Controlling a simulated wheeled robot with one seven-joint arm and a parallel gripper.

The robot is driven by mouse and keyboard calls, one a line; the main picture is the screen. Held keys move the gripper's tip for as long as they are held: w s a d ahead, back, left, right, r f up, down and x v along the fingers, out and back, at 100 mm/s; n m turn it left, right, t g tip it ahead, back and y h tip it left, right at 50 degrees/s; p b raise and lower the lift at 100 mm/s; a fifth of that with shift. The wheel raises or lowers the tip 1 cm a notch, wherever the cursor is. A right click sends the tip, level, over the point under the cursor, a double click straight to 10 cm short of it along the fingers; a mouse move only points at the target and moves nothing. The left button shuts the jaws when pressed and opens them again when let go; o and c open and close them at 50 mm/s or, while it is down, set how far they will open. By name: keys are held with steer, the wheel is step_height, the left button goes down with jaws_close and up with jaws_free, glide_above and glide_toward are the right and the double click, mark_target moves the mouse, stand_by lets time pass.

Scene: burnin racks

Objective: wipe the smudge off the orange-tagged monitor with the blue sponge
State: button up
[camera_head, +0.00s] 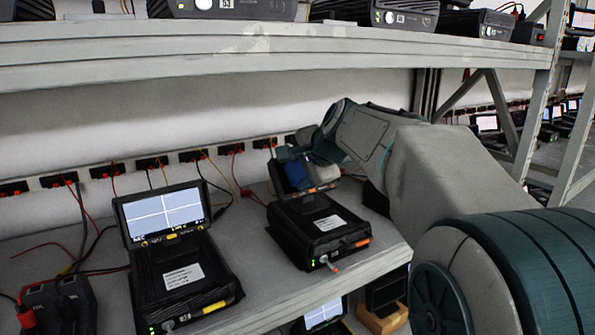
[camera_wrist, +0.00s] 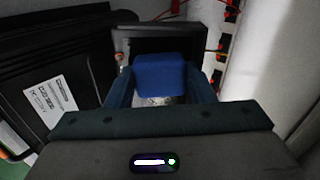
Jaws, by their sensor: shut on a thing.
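The orange-tagged monitor unit is the right-hand one on the bench shelf, with an orange tag (camera_head: 357,243) on its base (camera_head: 312,228). Its raised screen (camera_head: 328,173) is largely hidden behind my gripper (camera_head: 300,168). My gripper is shut on the blue sponge (camera_head: 296,175), held right in front of the screen. In the wrist view the sponge (camera_wrist: 160,75) sits between both fingers, with the dark screen frame (camera_wrist: 150,34) behind it. I cannot tell whether the sponge touches the screen. No smudge can be made out; a speckled grey patch shows just below the sponge.
A yellow-tagged monitor unit (camera_head: 165,215) with its screen lit stands to the left. An upper shelf (camera_head: 230,50) with more units hangs above my arm. Cables and red sockets line the back wall. A rack post (camera_head: 535,100) stands at the right.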

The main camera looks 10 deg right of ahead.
steer(key=shift+w+d, duration=0.25)
steer(key=shift+d, duration=0.65)
steer(key=shift+w+d, duration=0.2)
steer(key=shift+d, duration=0.65)
steer(key=shift+w+d, duration=0.35)
steer(key=shift+d, duration=0.45)
steer(key=shift+w+d, duration=0.3)
steer(key=shift+d, duration=0.5)
steer(key=shift+s+a, duration=0.35)
steer(key=shift+a, duration=0.5)
steer(key=shift+s+a, duration=0.3)
steer(key=shift+a, duration=0.55)
steer(key=shift+s+a, duration=0.25)
steer(key=shift+a, duration=0.75)
steer(key=shift+s+a, duration=0.25)
steer(key=shift+a, duration=0.7)
steer(key=p+v, duration=0.2)
steer(key=v, duration=0.4)
steer(key=v, duration=0.3)
steer(key=shift+p, duration=0.4)
